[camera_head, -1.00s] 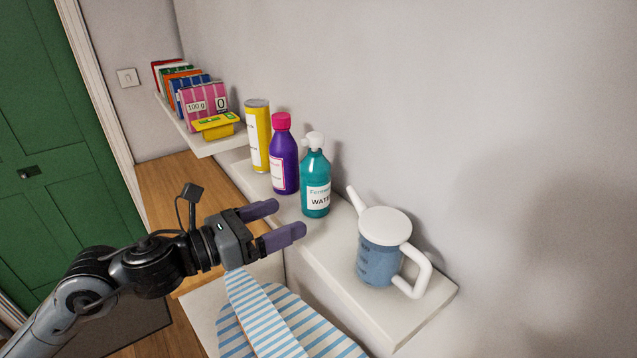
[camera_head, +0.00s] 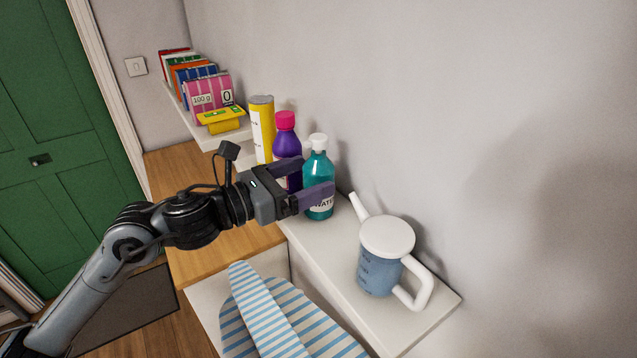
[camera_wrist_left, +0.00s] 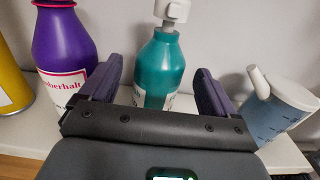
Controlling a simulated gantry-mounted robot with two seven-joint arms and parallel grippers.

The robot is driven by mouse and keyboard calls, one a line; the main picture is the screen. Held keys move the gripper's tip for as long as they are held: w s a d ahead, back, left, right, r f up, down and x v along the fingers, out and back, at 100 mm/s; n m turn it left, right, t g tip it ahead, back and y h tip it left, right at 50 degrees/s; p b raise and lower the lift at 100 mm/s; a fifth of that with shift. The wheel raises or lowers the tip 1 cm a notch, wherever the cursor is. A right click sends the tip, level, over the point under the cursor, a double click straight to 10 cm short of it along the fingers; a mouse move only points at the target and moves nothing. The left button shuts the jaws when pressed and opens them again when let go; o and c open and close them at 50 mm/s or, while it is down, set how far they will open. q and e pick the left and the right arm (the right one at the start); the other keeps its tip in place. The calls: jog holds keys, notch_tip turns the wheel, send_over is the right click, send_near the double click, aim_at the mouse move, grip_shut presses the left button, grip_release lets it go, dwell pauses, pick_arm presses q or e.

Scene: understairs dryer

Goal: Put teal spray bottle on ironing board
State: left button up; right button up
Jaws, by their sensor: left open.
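The teal spray bottle (camera_head: 319,168) with a white top stands upright on the white shelf against the wall. In the left wrist view the bottle (camera_wrist_left: 160,68) is centred between the two open purple fingers. My left gripper (camera_head: 312,180) is open, with one finger in front of the bottle's label and the other by the purple bottle. I cannot tell whether either finger touches the teal bottle. The ironing board (camera_head: 295,318), with a blue and white striped cover, is below the shelf at the bottom. My right gripper is not in view.
A purple bottle (camera_head: 285,142) with a pink cap stands close to the left of the teal one, and a yellow canister (camera_head: 261,128) beyond it. A blue watering can (camera_head: 380,265) with white lid stands to the right. Boxes (camera_head: 200,85) fill the far shelf.

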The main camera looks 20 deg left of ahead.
aim_at(327, 172)
pick_arm(q)
jog(key=x, duration=0.1)
jog(key=p+x, duration=0.2)
jog(key=x, duration=0.1)
jog(key=shift+f, duration=0.25)
jog(key=shift+w+d+f, duration=0.15)
jog(key=shift+w+d, duration=0.1)
jog(key=shift+w, duration=0.15)
jog(key=shift+c, duration=0.5)
jog(key=c, duration=1.2)
jog(key=shift+c, duration=0.5)
